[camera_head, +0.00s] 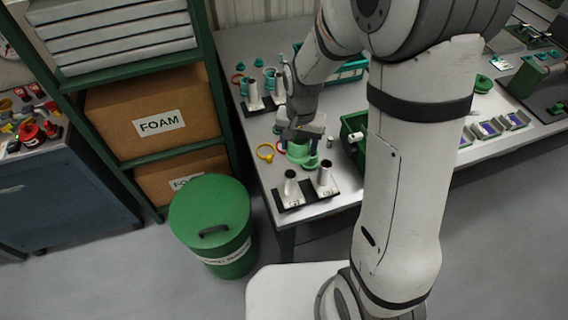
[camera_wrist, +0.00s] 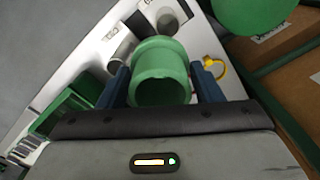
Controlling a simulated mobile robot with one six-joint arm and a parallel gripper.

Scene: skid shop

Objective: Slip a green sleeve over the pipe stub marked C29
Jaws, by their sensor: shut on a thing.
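My gripper (camera_head: 301,135) is shut on a green sleeve (camera_head: 299,155), which it holds above the table near its left end. In the wrist view the sleeve (camera_wrist: 160,75) sits between the two blue fingers, its open end facing the camera. Two pale pipe stubs stand upright on a black base (camera_head: 307,194) at the table's front edge: a left stub (camera_head: 291,185) and a right stub (camera_head: 325,175). Both are bare. They also show beyond the sleeve in the wrist view, one stub (camera_wrist: 168,22) straight ahead. Their labels are too small to read surely, so I cannot tell which is C29.
A yellow ring clamp (camera_head: 265,152) lies left of the sleeve. A dark green bin (camera_head: 352,125) stands to the right. Another stub rack (camera_head: 256,105) with teal pieces is farther back. A green drum (camera_head: 210,215) stands on the floor beside the table.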

